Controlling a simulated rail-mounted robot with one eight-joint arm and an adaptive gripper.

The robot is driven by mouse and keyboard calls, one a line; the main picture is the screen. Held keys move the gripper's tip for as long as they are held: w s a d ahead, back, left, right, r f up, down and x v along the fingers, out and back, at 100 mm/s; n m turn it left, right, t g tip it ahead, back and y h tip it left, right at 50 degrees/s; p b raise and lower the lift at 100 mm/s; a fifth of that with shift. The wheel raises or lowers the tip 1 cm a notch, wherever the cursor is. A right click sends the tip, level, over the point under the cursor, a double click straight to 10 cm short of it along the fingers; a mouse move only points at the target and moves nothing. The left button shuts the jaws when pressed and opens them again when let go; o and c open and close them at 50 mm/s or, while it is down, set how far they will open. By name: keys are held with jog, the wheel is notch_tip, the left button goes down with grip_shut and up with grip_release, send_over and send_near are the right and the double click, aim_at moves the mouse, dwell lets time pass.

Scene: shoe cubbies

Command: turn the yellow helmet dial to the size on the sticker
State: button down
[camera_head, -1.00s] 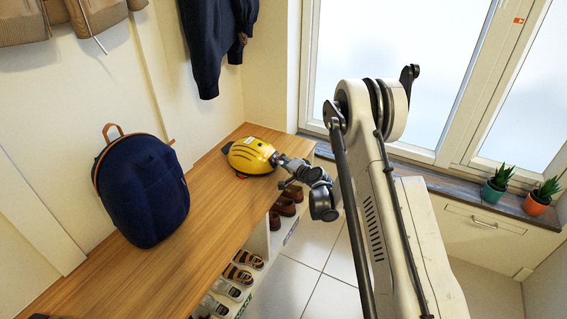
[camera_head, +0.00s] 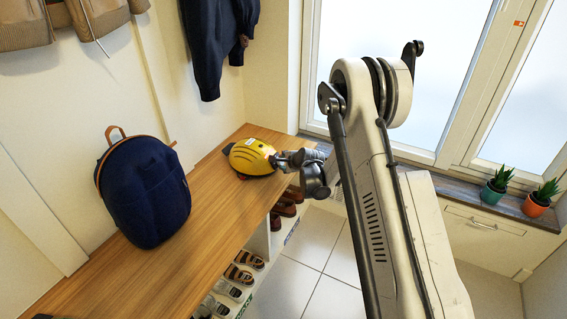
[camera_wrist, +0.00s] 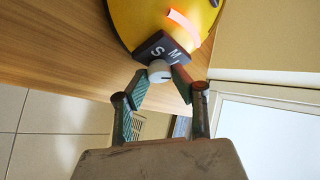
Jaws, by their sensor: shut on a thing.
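The yellow helmet (camera_head: 252,157) lies on the far end of the wooden bench, with a small pale sticker (camera_head: 249,141) on top, too small to read. In the wrist view the helmet (camera_wrist: 140,18) fills the top, with an orange-red strip (camera_wrist: 185,25) on its shell. A dark plate (camera_wrist: 157,46) on its rim shows the letters S and M; anything further right is hidden by a finger. Below it is a round white dial (camera_wrist: 160,71) with a short dark mark. My gripper (camera_wrist: 164,78) is shut on the dial, one finger on each side. My gripper also shows at the helmet's right (camera_head: 281,160).
A dark blue backpack (camera_head: 143,190) stands on the bench (camera_head: 215,205), left of the helmet. Shoes (camera_head: 238,274) sit in the cubbies below. A wall and window are behind. Two potted plants (camera_head: 497,186) stand on the sill at right.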

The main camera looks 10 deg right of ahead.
dwell(0.3)
jog(key=c, duration=1.5)
grip_release()
jog(key=shift+o, duration=0.2)
jog(key=v, duration=1.2)
jog(key=shift+r, duration=0.15)
